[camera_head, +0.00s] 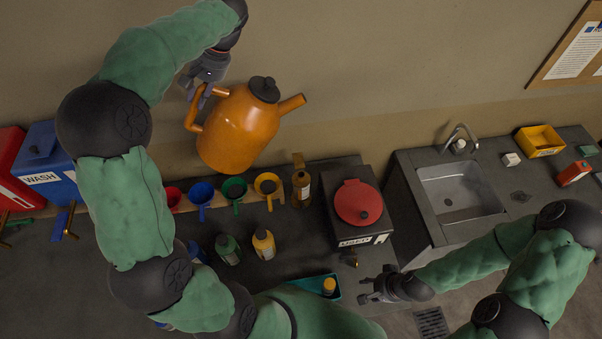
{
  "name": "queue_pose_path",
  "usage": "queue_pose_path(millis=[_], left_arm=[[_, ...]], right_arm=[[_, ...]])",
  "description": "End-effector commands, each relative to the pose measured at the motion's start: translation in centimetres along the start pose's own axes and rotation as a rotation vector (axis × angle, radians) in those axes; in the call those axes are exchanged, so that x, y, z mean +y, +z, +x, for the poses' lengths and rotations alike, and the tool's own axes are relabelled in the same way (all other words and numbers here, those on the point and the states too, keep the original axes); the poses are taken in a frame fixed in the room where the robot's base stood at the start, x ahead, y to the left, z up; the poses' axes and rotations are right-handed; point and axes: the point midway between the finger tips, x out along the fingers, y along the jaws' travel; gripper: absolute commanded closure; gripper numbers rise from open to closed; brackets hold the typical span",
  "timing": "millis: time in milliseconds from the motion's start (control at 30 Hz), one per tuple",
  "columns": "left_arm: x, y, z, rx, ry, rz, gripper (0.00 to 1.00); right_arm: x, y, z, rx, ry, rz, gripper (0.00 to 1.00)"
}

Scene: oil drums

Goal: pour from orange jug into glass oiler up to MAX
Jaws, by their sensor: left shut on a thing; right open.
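The orange jug (238,130) with a black cap hangs in the air above the back of the bench, its spout pointing right and its body leaning to the right. My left gripper (203,91) is shut on the jug's handle at its upper left. A small amber bottle with a pale label (301,188), which looks like the glass oiler, stands on the bench below and right of the jug; its MAX mark and fill level are too small to read. My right gripper (366,291) is open and empty near the bench's front right, apart from the oiler.
Red, blue, green and yellow funnels (269,186) stand in a row left of the oiler. A dark box with a red round lid (358,202) stands to its right. Green and yellow bottles (264,245) and a teal tray (315,285) are nearer. A sink (461,192) is at right.

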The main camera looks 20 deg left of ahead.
Motion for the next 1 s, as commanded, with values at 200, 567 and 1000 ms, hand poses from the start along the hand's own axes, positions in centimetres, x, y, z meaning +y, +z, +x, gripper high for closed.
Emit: queue_pose_path(millis=[200,567,1000], left_arm=[[-0.9,0.0,-1.1,0.003,0.158,-0.009,1.0],[-1.3,0.0,-2.1,0.005,0.336,-0.005,1.0],[-2.0,0.0,-3.6,0.009,0.589,-0.003,1.0]], right_arm=[[-0.3,0.0,-0.8,0.0,0.0,0.0,0.56],[-0.5,0.1,-1.4,0.0,0.0,0.0,0.56],[-0.5,0.1,-1.4,0.0,0.0,0.0,0.56]])
